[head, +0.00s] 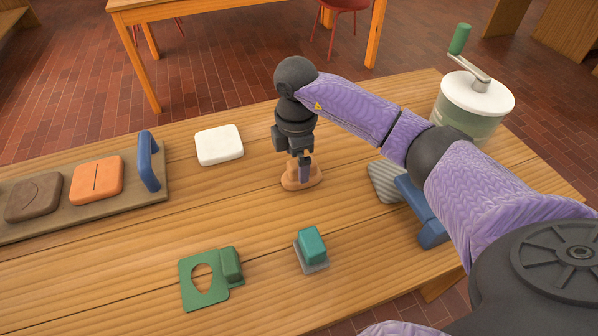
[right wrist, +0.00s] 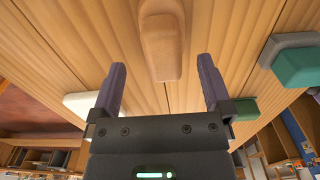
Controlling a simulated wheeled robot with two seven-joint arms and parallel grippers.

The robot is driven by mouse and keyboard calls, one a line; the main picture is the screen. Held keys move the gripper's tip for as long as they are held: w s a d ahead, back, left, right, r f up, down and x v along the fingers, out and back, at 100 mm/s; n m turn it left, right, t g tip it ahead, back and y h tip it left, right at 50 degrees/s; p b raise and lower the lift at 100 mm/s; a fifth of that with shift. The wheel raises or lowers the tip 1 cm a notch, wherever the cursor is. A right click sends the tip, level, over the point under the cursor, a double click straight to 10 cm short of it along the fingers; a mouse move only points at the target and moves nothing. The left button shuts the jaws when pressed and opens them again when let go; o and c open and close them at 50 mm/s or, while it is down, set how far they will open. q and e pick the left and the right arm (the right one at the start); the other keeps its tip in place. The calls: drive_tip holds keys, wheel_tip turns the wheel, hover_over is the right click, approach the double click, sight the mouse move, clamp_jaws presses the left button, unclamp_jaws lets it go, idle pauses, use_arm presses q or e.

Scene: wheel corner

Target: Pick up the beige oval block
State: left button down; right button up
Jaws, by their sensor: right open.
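The beige oval block (head: 291,184) stands on the wooden table, with an oval base and a raised upright part. My right gripper (head: 303,174) is right over it, pointing down, and partly hides it in the head view. In the right wrist view the block (right wrist: 161,45) shows centred between the two fingertips of the open gripper (right wrist: 162,72), with clear gaps on both sides. Neither finger appears to touch it there. My left gripper is not in view.
A white block (head: 219,145) lies left of the gripper. A tray (head: 70,207) with a blue handle holds brown and orange blocks. A green cutout plate (head: 197,292) and a teal block (head: 312,244) sit nearer. A cranked canister (head: 470,105) stands right, behind my arm.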

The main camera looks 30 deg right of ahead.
drive_tip(key=f, duration=0.1)
drive_tip(key=f+b, duration=0.1)
drive_tip(key=f, duration=0.2)
drive_tip(key=shift+s+d, duration=0.35)
drive_tip(key=shift+f+b, duration=0.25)
drive_tip(key=shift+b, duration=0.1)
drive_tip(key=shift+r, duration=0.2)
drive_tip(key=c, duration=1.2)
drive_tip(key=shift+c, duration=0.2)
